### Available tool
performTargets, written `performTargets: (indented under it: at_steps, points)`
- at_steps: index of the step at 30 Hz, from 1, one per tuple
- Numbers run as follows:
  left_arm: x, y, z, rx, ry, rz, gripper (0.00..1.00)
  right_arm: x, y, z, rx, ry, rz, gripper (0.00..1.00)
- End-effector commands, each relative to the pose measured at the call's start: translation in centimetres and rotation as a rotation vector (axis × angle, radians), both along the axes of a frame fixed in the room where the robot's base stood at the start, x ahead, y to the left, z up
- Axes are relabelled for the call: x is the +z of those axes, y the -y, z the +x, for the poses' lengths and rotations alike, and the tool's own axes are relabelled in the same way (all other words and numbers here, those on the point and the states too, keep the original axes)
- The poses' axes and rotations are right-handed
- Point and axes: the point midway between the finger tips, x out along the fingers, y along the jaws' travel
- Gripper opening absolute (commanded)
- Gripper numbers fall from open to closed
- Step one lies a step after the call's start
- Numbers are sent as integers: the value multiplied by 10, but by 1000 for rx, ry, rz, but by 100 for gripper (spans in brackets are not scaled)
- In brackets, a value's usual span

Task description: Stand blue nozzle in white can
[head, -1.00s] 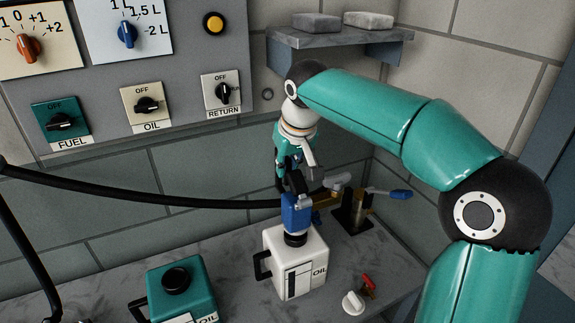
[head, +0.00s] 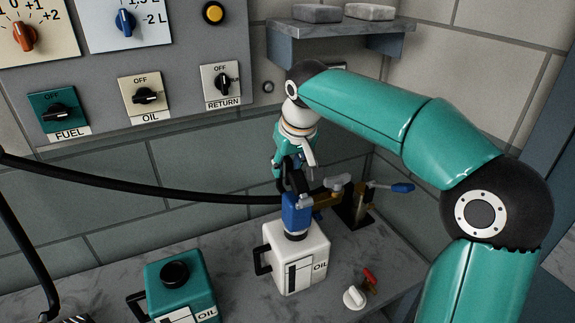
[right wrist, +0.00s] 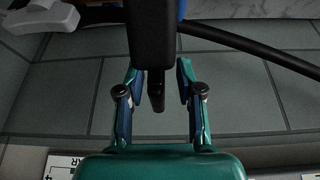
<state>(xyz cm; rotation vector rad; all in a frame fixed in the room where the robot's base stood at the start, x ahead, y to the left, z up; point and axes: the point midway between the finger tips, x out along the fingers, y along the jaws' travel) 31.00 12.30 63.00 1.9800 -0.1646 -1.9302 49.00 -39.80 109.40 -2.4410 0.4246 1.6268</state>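The blue nozzle (head: 296,215) stands upright over the white can (head: 298,262), with its dark lower end at the can's mouth. How deep it sits inside is hidden. The white can, marked OIL, stands on the bench. In the right wrist view, the fingers of my right gripper (right wrist: 160,75) flank the black upper part of the nozzle (right wrist: 153,35). My left gripper is not in view.
A teal can (head: 182,290) stands left of the white can. A brass valve with a blue handle (head: 400,188) is close behind on the right. A white knob (head: 354,297) and a red-handled valve (head: 370,276) lie right. A black hose (head: 150,190) crosses the wall.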

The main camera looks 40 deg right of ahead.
Motion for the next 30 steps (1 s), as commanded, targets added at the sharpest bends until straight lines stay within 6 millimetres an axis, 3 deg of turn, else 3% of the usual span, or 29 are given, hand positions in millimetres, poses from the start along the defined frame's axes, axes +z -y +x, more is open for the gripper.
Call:
performTargets:
  at_steps: [9,14,30]
  points:
    - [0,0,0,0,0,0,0,-1,-1,0,1,-5,1,45]
    - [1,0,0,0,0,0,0,8,-2,-3,2,-1,0,45]
    - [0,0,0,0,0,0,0,96,-15,-36,2,1,0,45]
